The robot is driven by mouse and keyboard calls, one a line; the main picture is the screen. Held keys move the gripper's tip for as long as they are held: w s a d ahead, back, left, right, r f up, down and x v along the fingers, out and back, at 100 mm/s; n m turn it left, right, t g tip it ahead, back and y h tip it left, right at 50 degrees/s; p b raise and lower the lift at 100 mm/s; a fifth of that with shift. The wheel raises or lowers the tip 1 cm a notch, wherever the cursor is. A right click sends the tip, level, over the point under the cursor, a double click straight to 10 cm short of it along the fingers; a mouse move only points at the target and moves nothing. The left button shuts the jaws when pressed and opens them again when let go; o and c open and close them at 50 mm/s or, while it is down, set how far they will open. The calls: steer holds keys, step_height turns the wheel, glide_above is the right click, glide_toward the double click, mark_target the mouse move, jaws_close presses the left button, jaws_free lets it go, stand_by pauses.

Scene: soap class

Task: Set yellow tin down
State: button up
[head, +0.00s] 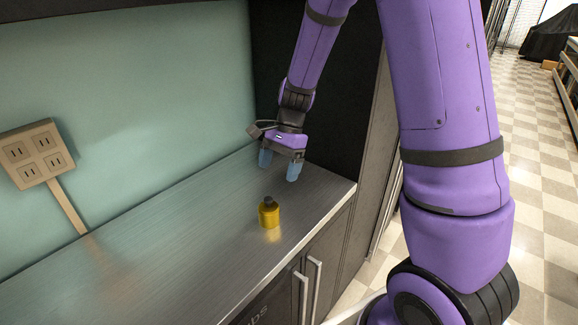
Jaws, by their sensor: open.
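The yellow tin (269,216) with a dark cap stands upright on the metal counter (170,245), near its right end. My gripper (279,168) is above and behind the tin in the head view, pointing down with blue fingertips. Its fingers are apart and nothing is between them. The gripper and the tin are apart.
A beige outlet box (37,153) is on the teal wall at the left, with a conduit running down to the counter. A dark panel closes the counter's far right end. Cabinet doors with pale handles (314,285) are below the front edge. The counter's left part is clear.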

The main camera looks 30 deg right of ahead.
steer(key=s+r+n+t+h, duration=0.1)
steer(key=s+r+n, duration=0.2)
steer(key=s+r, duration=0.35)
steer(key=s+r+n+t, duration=0.2)
steer(key=s+r+n, duration=0.15)
steer(key=r, duration=0.55)
steer(key=s+d+r+n+t+h, duration=0.1)
steer(key=s+r+n+t, duration=0.1)
steer(key=s, duration=0.5)
steer(key=s+d+r+n+t+h, duration=0.1)
steer(key=s+r+n+h, duration=0.1)
steer(key=s+r+n, duration=0.3)
steer(key=shift+s+d+t, duration=0.4)
steer(key=shift+s, duration=0.55)
